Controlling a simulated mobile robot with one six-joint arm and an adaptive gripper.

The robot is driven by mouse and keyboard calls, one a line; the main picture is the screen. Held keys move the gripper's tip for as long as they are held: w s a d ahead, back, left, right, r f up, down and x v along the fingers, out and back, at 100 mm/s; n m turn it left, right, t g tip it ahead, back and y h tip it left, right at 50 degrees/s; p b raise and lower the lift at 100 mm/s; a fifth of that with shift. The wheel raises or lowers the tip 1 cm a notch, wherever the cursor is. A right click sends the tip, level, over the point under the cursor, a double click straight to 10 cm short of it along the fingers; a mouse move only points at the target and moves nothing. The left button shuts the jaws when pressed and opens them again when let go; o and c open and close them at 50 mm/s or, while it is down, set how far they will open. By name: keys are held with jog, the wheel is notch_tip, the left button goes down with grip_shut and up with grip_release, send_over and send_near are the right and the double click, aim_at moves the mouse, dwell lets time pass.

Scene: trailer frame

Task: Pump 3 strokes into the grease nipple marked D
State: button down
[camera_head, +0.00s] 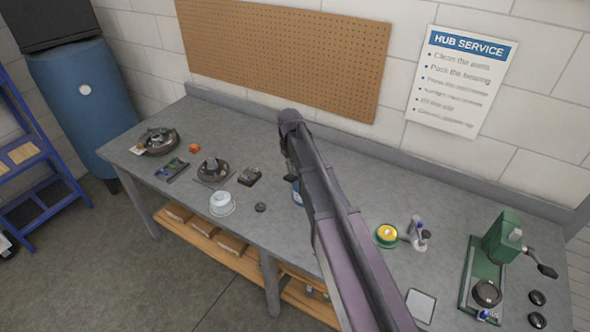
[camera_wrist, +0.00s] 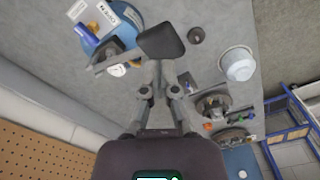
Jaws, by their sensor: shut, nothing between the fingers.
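My gripper (camera_wrist: 162,48) shows in the wrist view with its dark fingertips together and nothing held. It is over the workbench (camera_wrist: 210,15). A blue item with a white printed label (camera_wrist: 112,18) lies beyond it at the upper left; its text is too blurred to read. In the head view a sliver of a blue thing (camera_head: 297,193) shows beside my arm, which hides most of it and my gripper. I cannot make out a grease nipple or a letter D in either view.
At right are a yellow-green tin (camera_head: 386,235) and a green press (camera_head: 501,239). A wall backs the bench.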

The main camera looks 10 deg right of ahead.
jog(key=shift+w+d+r+p, duration=0.1)
jog(key=shift+r+p, duration=1.05)
jog(key=shift+r, duration=0.25)
jog(key=s+d+f+m+b, duration=0.1)
jog(key=s+d+f+b, duration=0.2)
jog(key=s, duration=0.5)
jog(key=s+d+f+m+b, duration=0.2)
jog(key=s+d+f+b, duration=0.1)
jog(key=s, duration=0.5)
jog(key=s+d+f+m+b, duration=0.1)
jog(key=s+d+f+b, duration=0.2)
jog(key=s, duration=0.5)
jog(key=shift+s+d+f+m+b, duration=0.2)
jog(key=shift+d+f+m+b, duration=0.15)
jog(key=shift+f+b, duration=0.5)
jog(key=shift+a, duration=0.1)
